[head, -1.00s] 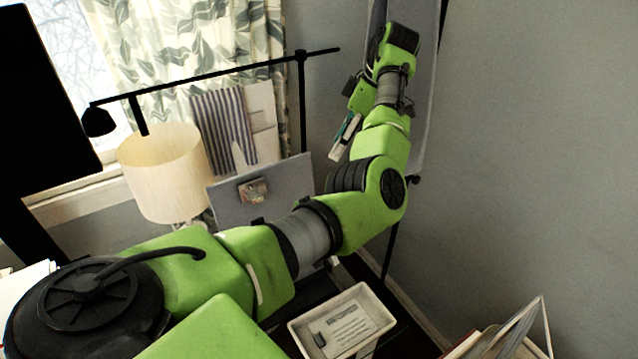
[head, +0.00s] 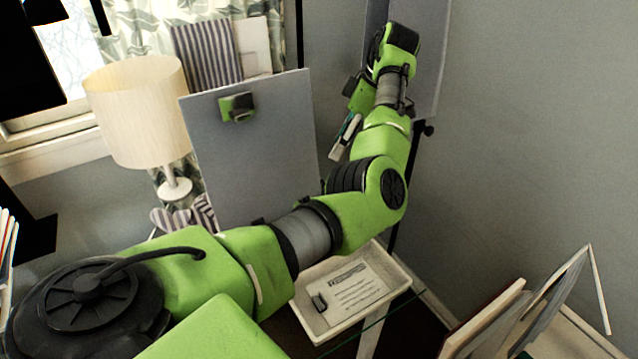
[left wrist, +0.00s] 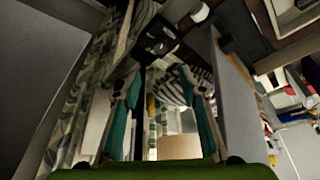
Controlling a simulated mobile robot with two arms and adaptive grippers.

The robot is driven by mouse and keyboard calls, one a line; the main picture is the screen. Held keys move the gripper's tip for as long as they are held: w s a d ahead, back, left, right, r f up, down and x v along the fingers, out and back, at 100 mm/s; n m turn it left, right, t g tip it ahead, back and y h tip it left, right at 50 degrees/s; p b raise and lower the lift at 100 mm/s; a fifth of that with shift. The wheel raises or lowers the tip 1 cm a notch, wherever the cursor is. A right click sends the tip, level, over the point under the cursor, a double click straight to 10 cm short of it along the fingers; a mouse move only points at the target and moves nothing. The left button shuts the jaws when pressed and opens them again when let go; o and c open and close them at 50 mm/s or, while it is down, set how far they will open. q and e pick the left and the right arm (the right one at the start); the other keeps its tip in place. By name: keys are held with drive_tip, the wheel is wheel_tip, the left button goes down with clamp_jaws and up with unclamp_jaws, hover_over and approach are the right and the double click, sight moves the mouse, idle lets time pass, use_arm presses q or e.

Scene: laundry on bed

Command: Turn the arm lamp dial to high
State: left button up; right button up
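Parts of the black arm lamp show in the head view: its head (head: 42,12) at the top left edge and its upright pole (head: 299,35) at the top middle. Its horizontal arm is out of frame, and I cannot make out a dial. My left gripper (head: 345,137) is at the end of the raised left arm, right of the pole in the picture and in front of the grey wall. In the left wrist view the two teal-lined fingers of the left gripper (left wrist: 162,115) are apart with nothing held between them. My right gripper is not in view.
A cream-shaded table lamp (head: 135,110) stands left of a grey panel (head: 255,160). A white tray (head: 392,284) lies below my left arm. Framed boards (head: 490,322) lean at lower right. The right wall is bare.

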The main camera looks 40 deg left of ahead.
use_arm(q)
drive_tip(key=p+x, duration=0.1)
drive_tip(key=x, duration=1.3)
drive_tip(key=shift+d+f, duration=0.1)
drive_tip(key=shift+d, duration=0.05)
drive_tip(key=shift+p, duration=0.3)
clamp_jaws()
